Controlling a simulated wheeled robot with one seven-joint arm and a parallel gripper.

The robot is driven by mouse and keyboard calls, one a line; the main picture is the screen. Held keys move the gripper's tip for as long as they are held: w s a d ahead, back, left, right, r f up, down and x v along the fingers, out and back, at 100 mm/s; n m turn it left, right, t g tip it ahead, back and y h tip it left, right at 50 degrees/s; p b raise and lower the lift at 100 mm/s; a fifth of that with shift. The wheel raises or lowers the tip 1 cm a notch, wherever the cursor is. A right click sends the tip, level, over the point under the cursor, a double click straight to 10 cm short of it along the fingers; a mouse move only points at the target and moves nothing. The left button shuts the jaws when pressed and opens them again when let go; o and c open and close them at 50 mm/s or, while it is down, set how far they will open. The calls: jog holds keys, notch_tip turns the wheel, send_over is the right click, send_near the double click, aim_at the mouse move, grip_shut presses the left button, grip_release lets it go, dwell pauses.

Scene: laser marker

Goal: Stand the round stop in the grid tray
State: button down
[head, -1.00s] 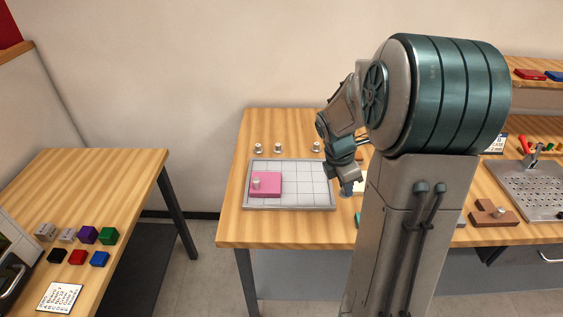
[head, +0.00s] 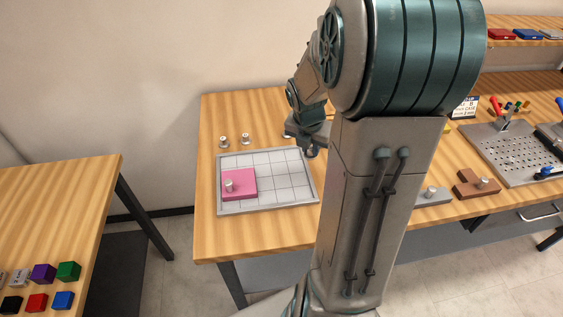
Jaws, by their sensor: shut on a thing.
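The grid tray (head: 290,203) lies flat on the wooden bench, a shallow grey-rimmed tray with a pale floor marked in squares. A pink block (head: 243,192) with a metal knob on top sits at its left side; the other squares in view look empty. My gripper (head: 309,149) is over the tray's back right corner, pointing down. It is shut on a small grey piece, apparently the round stop, mostly hidden by the fingers. I cannot tell its exact shape or its height above the tray.
Two small metal knobbed pieces (head: 245,139) stand behind the tray. My arm hides the bench to the tray's right. Beyond it are a grey block (head: 433,196), a brown block (head: 477,184) and a perforated metal plate (head: 510,152). Coloured cubes (head: 68,271) sit on the left table.

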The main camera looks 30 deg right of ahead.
send_over(289, 166)
jog(key=f, duration=0.2)
jog(key=a+f, duration=0.1)
jog(key=f, duration=0.1)
jog(key=shift+s+b, duration=0.3)
jog(key=shift+b, duration=0.1)
jog(key=shift+f+b, duration=0.3)
jog(key=shift+f, duration=1.65)
jog(key=shift+f, duration=0.15)
jog(key=c, duration=1.3)
grip_release()
